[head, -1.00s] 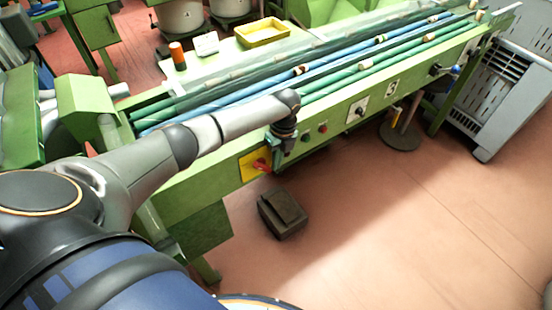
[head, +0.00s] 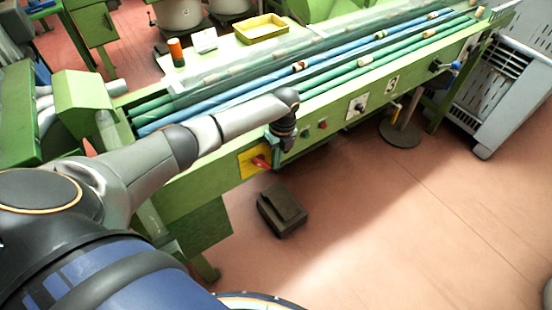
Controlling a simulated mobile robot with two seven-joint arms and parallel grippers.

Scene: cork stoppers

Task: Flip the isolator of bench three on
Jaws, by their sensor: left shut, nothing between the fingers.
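The isolator is a red handle (head: 261,162) on a yellow plate (head: 247,167), on the front of the green bench (head: 190,187). A small plate with the number 3 (head: 392,85) is further right on the same front. My left arm reaches in from the left, and its wrist hangs down in front of the bench. My left gripper (head: 276,153) is shut and empty, just right of the red handle. It partly overlaps the handle's right side; whether they touch I cannot tell. My right gripper is not in view.
Green and red buttons (head: 322,125) and a white plate with a black knob (head: 357,106) sit right of the isolator. A dark box (head: 282,211) lies on the floor below. A grey crate (head: 492,95) stands at the right.

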